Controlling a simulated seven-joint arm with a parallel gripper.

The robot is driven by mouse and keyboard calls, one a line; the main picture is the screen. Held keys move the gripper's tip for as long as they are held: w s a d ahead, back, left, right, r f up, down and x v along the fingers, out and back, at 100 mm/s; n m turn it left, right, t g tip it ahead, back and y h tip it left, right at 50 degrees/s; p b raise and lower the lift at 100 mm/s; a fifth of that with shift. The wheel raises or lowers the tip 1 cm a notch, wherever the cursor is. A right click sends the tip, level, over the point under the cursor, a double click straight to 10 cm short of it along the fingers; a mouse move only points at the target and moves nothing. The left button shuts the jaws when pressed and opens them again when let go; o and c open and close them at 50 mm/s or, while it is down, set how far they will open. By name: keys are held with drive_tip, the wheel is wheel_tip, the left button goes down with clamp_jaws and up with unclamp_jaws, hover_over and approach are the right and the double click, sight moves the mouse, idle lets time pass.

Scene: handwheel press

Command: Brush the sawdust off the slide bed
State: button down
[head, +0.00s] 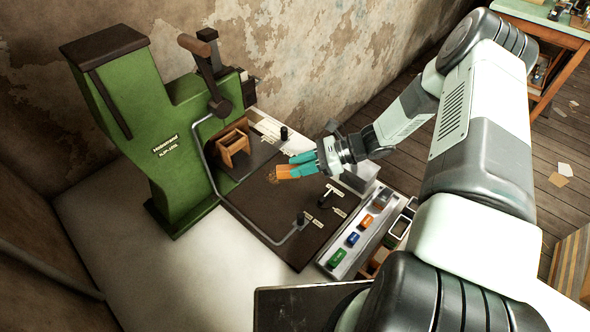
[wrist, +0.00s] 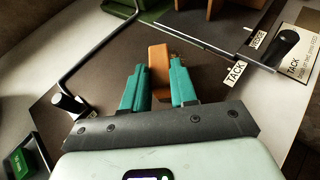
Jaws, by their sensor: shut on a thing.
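My gripper (head: 303,164) is over the dark slide bed (head: 262,205). Its teal fingers are shut on an orange-brown wooden brush (head: 284,172). In the wrist view the brush (wrist: 158,63) sits between the fingers (wrist: 158,80) as a plain block; its bristles are hidden there. A small speckled patch of sawdust (head: 272,176) shows at the brush's left end, on or just above the bed. I cannot tell whether the brush touches the bed. The bed also fills the middle of the wrist view (wrist: 105,75).
The green press (head: 178,150) with its crank arm stands left of the bed. A wooden block-like fixture (head: 234,148) sits under it. A bent grey rail (head: 208,160) borders the bed. Black knobs (head: 300,219) stand at the edges. A tray of coloured blocks (head: 340,258) lies at front right.

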sight(282, 170)
drive_tip(key=shift+w+a, duration=0.5)
drive_tip(key=shift+w, duration=0.1)
drive_tip(key=shift+s+a, duration=1.3)
drive_tip(key=shift+s, duration=0.05)
drive_tip(key=shift+a, duration=0.3)
drive_tip(key=shift+w+a, duration=0.3)
drive_tip(key=shift+w, duration=0.05)
drive_tip(key=shift+w+d+f, duration=0.1)
drive_tip(key=shift+w+d, duration=0.05)
drive_tip(key=shift+w, duration=0.15)
drive_tip(key=shift+w+d, duration=1.3)
wheel_tip(282, 170, up, 8)
drive_tip(key=shift+r, duration=0.2)
